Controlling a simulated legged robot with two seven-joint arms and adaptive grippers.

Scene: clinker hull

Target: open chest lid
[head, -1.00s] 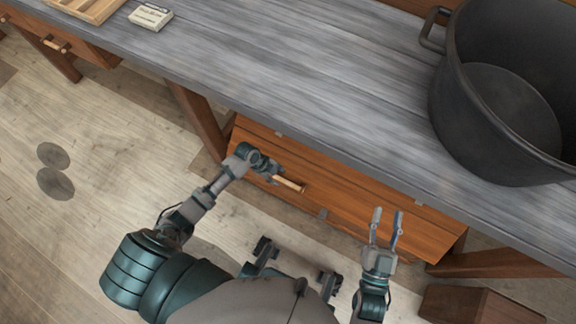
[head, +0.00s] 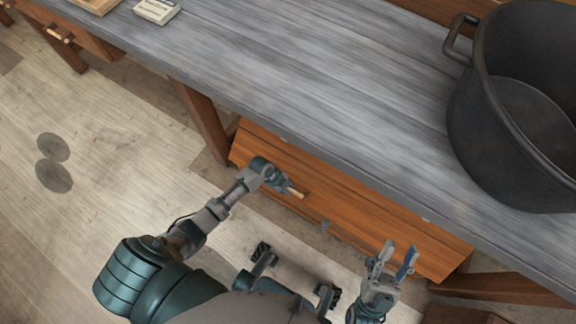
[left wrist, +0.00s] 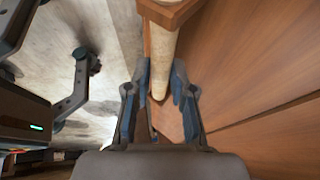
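The orange-brown wooden chest (head: 360,217) stands on the floor under the front edge of the grey bench, and its lid looks down. A pale rod handle (head: 298,193) is on its near side; it shows in the left wrist view (left wrist: 161,60) with a wooden bracket at its far end. My left gripper (head: 284,184) is at this handle. In the left wrist view its fingers (left wrist: 160,88) are drawn in on both sides of the rod, seemingly against it. My right gripper (head: 397,252) is open and empty, near the chest's right part.
The grey bench top (head: 300,80) overhangs the chest's far side. A large black pot (head: 490,130) stands on the bench at right. A small pale box (head: 157,11) lies at upper left. A brown wooden object (head: 455,315) is on the floor at lower right.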

